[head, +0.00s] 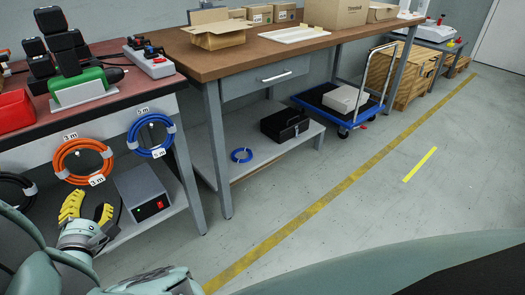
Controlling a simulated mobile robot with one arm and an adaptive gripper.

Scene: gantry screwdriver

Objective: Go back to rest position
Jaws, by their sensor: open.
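My gripper (88,210) shows at the lower left, with yellow and black fingers spread open and nothing between them. It is in front of the lower shelf of the left workbench, beside a grey box with a red switch (146,192). A green and black screwdriver (85,80) rests in a light holder on top of the left bench. Black battery-like blocks stand around it. My arm runs down out of the bottom left of the view.
Coiled orange (82,161) and blue (152,135) cables hang at the left bench's front, close to my gripper. A wooden-top table (230,65) carries cardboard boxes. The floor (330,205) to the right is clear, with yellow lines.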

